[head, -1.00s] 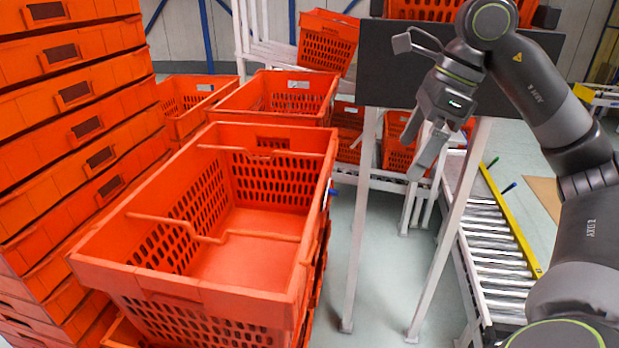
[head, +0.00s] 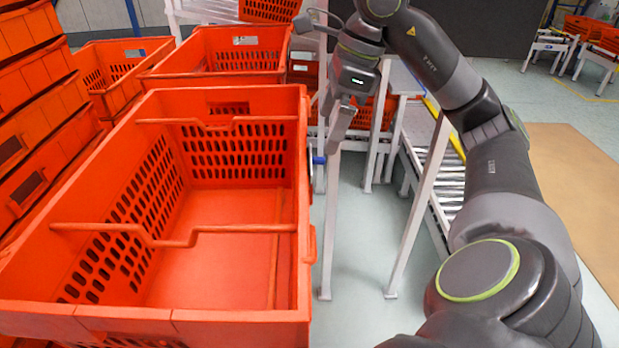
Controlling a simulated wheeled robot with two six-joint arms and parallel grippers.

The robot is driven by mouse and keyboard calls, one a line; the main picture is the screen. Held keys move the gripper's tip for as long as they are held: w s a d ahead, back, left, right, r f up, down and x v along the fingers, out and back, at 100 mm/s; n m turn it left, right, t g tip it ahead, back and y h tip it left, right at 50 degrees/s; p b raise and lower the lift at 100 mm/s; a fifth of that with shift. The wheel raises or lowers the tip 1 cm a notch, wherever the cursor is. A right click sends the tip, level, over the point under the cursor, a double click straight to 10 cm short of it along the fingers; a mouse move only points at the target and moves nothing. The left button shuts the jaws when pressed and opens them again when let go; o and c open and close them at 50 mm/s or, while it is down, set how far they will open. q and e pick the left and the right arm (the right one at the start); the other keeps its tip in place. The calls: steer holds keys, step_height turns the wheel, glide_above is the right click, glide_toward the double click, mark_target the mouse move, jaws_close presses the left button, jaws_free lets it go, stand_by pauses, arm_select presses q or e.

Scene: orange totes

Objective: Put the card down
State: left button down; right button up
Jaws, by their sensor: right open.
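My right gripper (head: 327,130) hangs with its fingers pointing down, just right of the far right corner of the large front orange tote (head: 305,200). It is open, and I see nothing between its fingers. I cannot make out a loose card for certain. A small blue piece (head: 318,160) shows at the tote's right side, just below and left of the fingers. Whether a card is there is too small to tell. My left gripper is not in view.
The front tote looks empty apart from its bars. More orange totes stand behind it, and a tall tote stack (head: 40,110) is at the left. A roller conveyor (head: 425,165) and white frame legs (head: 418,205) stand right of it. Grey floor (head: 355,235) lies between.

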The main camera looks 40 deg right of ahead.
mark_target(317, 158)
steer(key=p+x, duration=0.2)
steer(key=x, duration=0.4)
steer(key=shift+f, duration=0.1)
steer(key=shift+w+f, duration=0.1)
steer(key=shift+f, duration=0.3)
steer(key=c, duration=0.7)
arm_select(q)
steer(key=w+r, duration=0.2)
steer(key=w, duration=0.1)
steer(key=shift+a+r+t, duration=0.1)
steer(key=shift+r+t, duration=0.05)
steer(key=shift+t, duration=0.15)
arm_select(e)
steer(key=shift+r, duration=0.15)
